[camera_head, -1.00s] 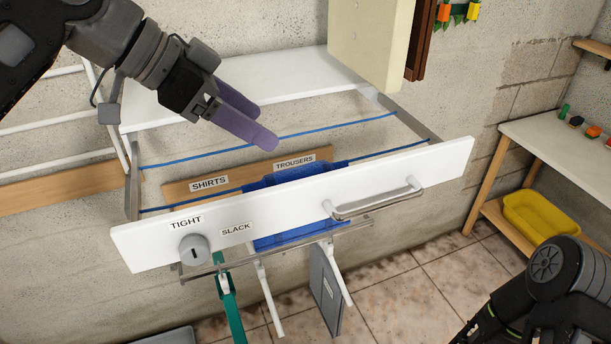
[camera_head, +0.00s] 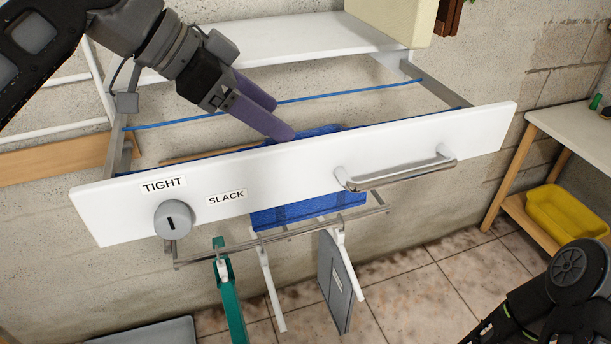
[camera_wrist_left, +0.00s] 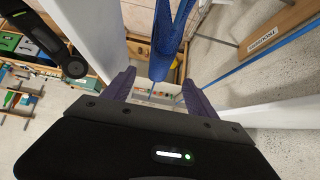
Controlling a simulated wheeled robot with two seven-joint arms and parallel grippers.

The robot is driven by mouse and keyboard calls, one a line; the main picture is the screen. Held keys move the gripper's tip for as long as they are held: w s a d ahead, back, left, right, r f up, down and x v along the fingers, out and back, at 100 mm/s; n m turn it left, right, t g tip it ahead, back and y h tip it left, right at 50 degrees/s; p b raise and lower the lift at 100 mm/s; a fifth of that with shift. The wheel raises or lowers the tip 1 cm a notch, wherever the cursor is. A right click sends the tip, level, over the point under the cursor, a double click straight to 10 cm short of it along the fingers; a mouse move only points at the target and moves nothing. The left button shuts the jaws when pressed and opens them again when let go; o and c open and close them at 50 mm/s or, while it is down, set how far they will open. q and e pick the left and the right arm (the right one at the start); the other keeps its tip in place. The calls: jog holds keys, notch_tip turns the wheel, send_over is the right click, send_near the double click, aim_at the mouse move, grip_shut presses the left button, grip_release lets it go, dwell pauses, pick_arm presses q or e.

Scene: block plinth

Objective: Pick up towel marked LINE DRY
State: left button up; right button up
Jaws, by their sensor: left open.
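No LINE DRY lettering can be read in either view. A blue towel (camera_head: 305,208) hangs over a line behind a white front panel (camera_head: 300,172). Its top edge shows above the panel and its lower part below it. My left gripper (camera_head: 284,118), with purple fingers, is open just above the panel, near the towel's top left. In the left wrist view, the blue towel (camera_wrist_left: 172,40) hangs ahead, between the directions of the two open fingers (camera_wrist_left: 158,90). I cannot tell whether they touch it. My right arm shows at lower right, its gripper out of view.
The panel has a metal handle (camera_head: 400,172), a knob (camera_head: 173,220) and TIGHT and SLACK labels. Below hang a teal item (camera_head: 229,300) and a grey labelled item (camera_head: 336,280) on a rail (camera_head: 280,236). A white shelf (camera_head: 290,50) is behind. A yellow tub (camera_head: 567,215) stands right.

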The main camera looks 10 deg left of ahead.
aim_at(300, 134)
pick_arm(q)
jog(key=shift+x, duration=1.25)
jog(key=shift+p+x, duration=0.35)
jog(key=shift+x, duration=2.3)
grip_shut()
